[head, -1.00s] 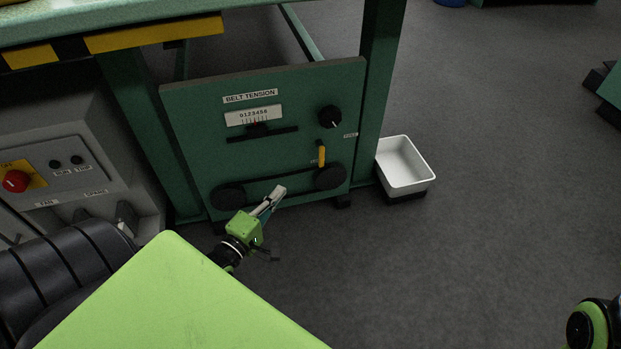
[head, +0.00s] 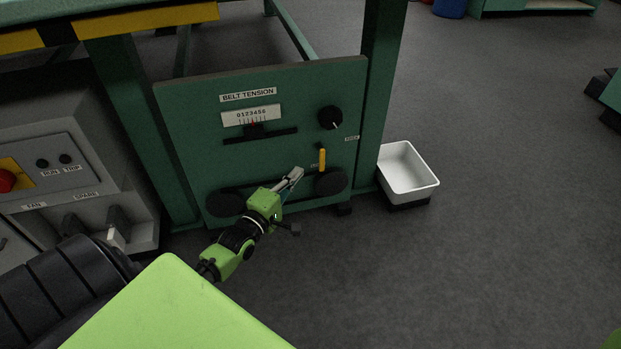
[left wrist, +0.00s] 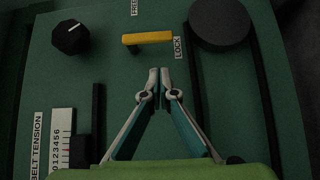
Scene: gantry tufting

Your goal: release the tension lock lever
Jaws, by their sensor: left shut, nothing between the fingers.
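The tension lock lever is a yellow-handled lever (head: 322,159) on the green belt tension panel (head: 210,155). In the head view its handle hangs down toward a small label. In the left wrist view the yellow lever (left wrist: 147,38) lies across the picture, its free end beside the LOCK label (left wrist: 178,48); the FREE label (left wrist: 134,7) is at the top edge. My left gripper (head: 298,173) is shut and empty, left of and slightly below the lever in the head view. In the left wrist view its fingertips (left wrist: 159,74) are below the lever, apart from it. My right gripper is not in view.
The panel also has a black knob (head: 330,118), a tension scale (head: 251,115) and two black rollers, one on the right (head: 330,182). A white bin (head: 406,171) stands right of the panel. The floor in front is clear.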

